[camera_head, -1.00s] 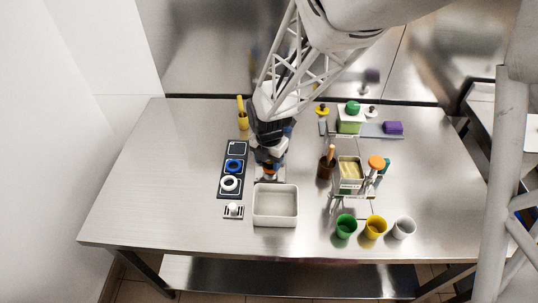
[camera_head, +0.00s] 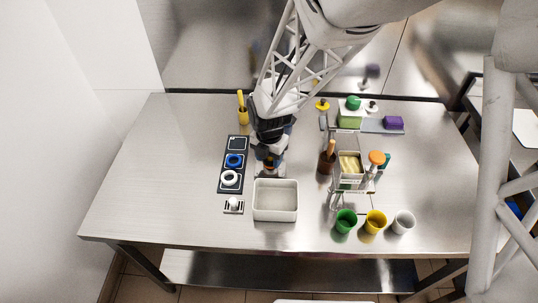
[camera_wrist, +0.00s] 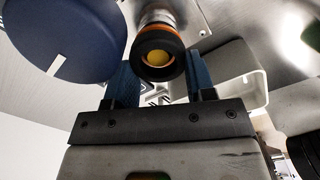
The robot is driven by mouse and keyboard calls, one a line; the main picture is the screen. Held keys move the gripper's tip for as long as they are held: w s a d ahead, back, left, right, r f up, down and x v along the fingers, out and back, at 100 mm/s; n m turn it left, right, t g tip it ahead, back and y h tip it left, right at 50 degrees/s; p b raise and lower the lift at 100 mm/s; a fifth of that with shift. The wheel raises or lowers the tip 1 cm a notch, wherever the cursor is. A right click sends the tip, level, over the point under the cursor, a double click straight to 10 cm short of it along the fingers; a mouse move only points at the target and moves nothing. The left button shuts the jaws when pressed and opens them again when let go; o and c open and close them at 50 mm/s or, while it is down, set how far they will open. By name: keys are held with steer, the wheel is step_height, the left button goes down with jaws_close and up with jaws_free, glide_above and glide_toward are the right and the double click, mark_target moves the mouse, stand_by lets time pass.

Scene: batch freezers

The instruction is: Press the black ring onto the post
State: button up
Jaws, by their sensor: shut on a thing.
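My gripper (camera_wrist: 160,78) shows in the wrist view with its two blue fingers on either side of a black ring (camera_wrist: 160,72); it is shut on this ring. A yellow round end shows inside the ring, with an orange band and the metal post (camera_wrist: 157,17) directly behind it. The ring appears lined up with the post's end; how far on it sits I cannot tell. In the head view my gripper (camera_head: 268,160) points down just behind the pale bin, and the arm hides most of the ring and post.
The pale bin (camera_head: 276,214) stands close in front. A rack with containers, and green, yellow and white cups, stand to the right. The table's left side is clear.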

steer(key=shift+f, duration=0.25)
stand_by(0.6)
steer(key=shift+o, duration=1.4)
steer(key=shift+c, duration=1.3)
steer(key=shift+f, duration=0.45)
steer(key=o, duration=1.4)
